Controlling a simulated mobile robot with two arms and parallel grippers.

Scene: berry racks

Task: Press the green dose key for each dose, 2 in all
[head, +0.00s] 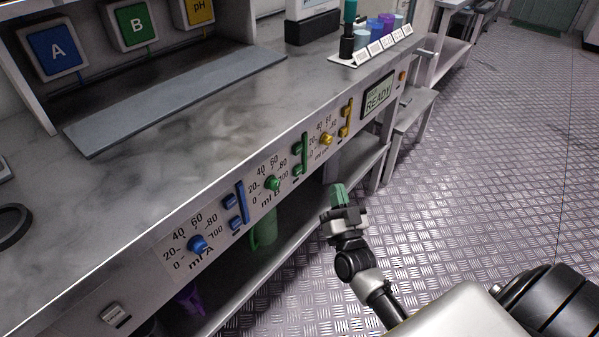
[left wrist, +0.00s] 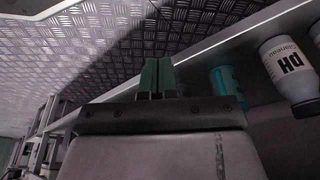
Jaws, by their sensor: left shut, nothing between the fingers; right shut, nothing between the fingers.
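The dose panel (head: 255,207) runs along the bench's front face in the head view. Its green section has a round knob (head: 272,183) with a dial marked 0 to 100. Right of this knob are a tall green strip and small green keys (head: 298,151). Print is too small to tell which key is the dose key. The display (head: 378,95) reads READY. My right gripper (head: 339,192) is shut and empty, its green fingers pointing up, in front of the bench and apart from the panel. My left gripper (left wrist: 157,75) shows only in the left wrist view, shut and empty.
Blue knob (head: 197,243) and keys sit left of the green section, a yellow knob (head: 326,139) and keys right. Labelled cups (head: 386,24) stand on the bench. In the left wrist view, a white pH bottle (left wrist: 288,70) stands at right. Open floor (head: 500,150) lies right.

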